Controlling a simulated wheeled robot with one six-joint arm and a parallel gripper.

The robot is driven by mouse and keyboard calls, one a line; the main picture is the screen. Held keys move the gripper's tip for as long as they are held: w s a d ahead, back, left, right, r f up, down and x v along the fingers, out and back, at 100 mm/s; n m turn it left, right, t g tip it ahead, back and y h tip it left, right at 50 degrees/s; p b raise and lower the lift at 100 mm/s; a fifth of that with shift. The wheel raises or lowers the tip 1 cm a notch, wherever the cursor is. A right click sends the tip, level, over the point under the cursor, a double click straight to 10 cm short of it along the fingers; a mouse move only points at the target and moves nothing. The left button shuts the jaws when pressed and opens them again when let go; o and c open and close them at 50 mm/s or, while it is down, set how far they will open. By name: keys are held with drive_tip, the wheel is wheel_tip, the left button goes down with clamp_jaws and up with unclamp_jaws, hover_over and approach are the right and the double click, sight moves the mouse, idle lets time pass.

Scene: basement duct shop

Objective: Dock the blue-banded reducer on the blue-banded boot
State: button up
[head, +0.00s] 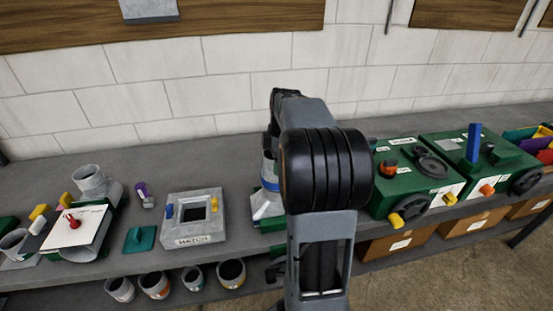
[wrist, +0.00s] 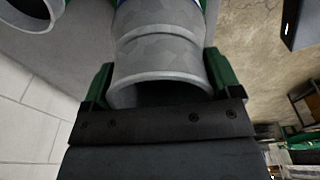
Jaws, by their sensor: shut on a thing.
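My gripper (wrist: 162,80) is shut on a grey galvanised reducer (wrist: 160,55), with a green finger on each side of it. Its open round end faces the wrist camera, and a little blue shows at its far end. In the head view my arm hides the gripper and most of the work. Left of the arm, a grey piece with a blue band (head: 268,184) shows above a flared grey boot (head: 264,207) on a green base. I cannot tell whether the reducer is seated on the boot or just above it.
A grey box marked HATCH (head: 195,223) stands left on the bench. Green machines (head: 410,183) stand close on the right. Several banded pipe pieces (head: 155,285) sit below.

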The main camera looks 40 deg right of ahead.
drive_tip(key=shift+f+b, duration=0.3)
drive_tip(key=shift+f, duration=0.15)
drive_tip(key=o, duration=1.1)
drive_tip(key=shift+c, duration=0.2)
drive_tip(key=shift+r, duration=0.1)
wheel_tip(320, 180, up, 11)
drive_tip(key=d+p, duration=0.1)
drive_tip(key=p, duration=0.7)
drive_tip(key=shift+s+p, duration=0.3)
drive_tip(key=shift+p, duration=0.1)
drive_tip(key=shift+d, duration=0.1)
